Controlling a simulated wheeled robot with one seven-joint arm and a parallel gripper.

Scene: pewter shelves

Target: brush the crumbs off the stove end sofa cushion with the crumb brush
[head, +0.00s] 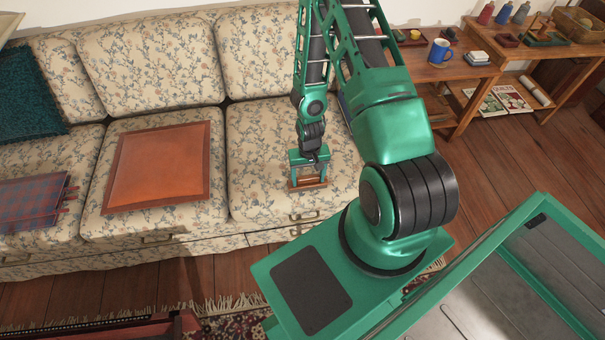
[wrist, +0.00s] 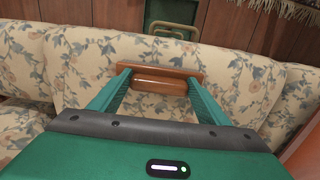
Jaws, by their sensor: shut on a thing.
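My gripper (head: 308,165) is shut on the crumb brush (head: 308,184), a wooden-backed brush, at the front part of the right-hand seat cushion (head: 258,150) of the floral sofa. In the wrist view the brush (wrist: 158,82) lies crosswise between the two green fingers, with the floral cushion (wrist: 75,70) around it. Its bristles are hidden, and I cannot tell whether it touches the cushion. No crumbs can be made out on the cushion. No stove is in view.
A flat orange-brown panel (head: 160,168) lies on the middle cushion, and a plaid cloth (head: 32,200) on the left one. A teal pillow (head: 25,95) leans at far left. A wooden side table (head: 455,70) with a blue mug (head: 439,52) stands right of the sofa.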

